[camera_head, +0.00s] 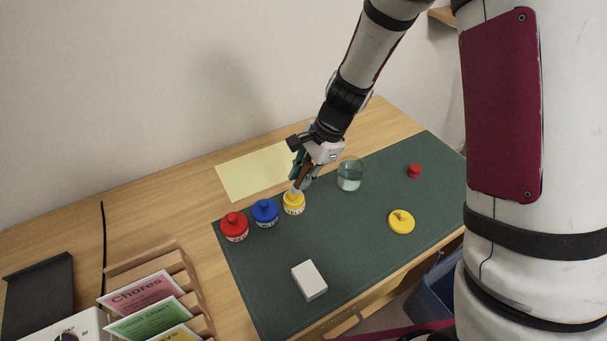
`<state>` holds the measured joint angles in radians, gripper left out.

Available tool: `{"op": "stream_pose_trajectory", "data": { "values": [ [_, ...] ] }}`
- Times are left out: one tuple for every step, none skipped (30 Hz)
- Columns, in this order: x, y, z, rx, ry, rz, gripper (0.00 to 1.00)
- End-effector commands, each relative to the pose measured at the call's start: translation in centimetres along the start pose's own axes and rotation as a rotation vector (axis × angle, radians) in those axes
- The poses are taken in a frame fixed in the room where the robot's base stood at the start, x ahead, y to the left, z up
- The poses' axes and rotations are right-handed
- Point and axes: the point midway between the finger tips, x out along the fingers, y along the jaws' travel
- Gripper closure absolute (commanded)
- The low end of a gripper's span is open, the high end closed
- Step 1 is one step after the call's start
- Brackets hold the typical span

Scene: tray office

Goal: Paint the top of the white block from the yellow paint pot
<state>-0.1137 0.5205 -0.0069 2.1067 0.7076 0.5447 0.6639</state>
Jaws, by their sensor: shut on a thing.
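The white block (309,281) lies on the green mat (345,240) near its front left. The yellow paint pot (293,204) stands at the back of the mat, and a yellow lid (401,223) lies apart from it to the right.
A red pot (234,227) and a blue pot (265,213) stand left of the yellow pot. A glass jar (350,175) and a small red object (414,171) are to the right. Yellow paper (250,172) lies behind. The mat's middle is clear.

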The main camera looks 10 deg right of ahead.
Motion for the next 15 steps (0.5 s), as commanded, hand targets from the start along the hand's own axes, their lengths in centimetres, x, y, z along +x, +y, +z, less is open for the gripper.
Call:
{"op": "stream_pose_trajectory", "data": {
  "values": [
    [0.1,0.1,0.0,0.001,0.000,0.003,1.00],
    [0.1,0.1,0.0,0.001,0.000,0.003,1.00],
    [0.1,0.1,-0.1,0.001,0.000,0.003,1.00],
    [0.1,0.1,-0.1,0.001,0.000,0.003,1.00],
    [0.1,0.1,0.0,0.001,0.000,0.003,1.00],
    [0.1,0.1,0.0,0.001,0.000,0.003,1.00],
    [0.0,0.1,0.0,0.001,0.000,0.003,1.00],
    [-0.2,0.1,0.1,0.001,0.000,0.003,1.00],
    [-0.4,0.1,0.1,0.001,0.000,0.003,1.00],
    [-0.7,0.0,0.2,0.000,0.001,0.003,1.00],
    [-0.9,0.0,0.3,0.000,0.001,0.003,1.00],
    [-1.2,0.0,0.4,0.000,0.001,0.002,1.00],
    [-1.5,-0.1,0.5,0.000,0.001,0.002,1.00],
    [-1.7,-0.1,0.5,-0.001,0.001,0.002,1.00],
    [-2.0,-0.2,0.6,-0.001,0.001,0.001,1.00]
  ]
}}
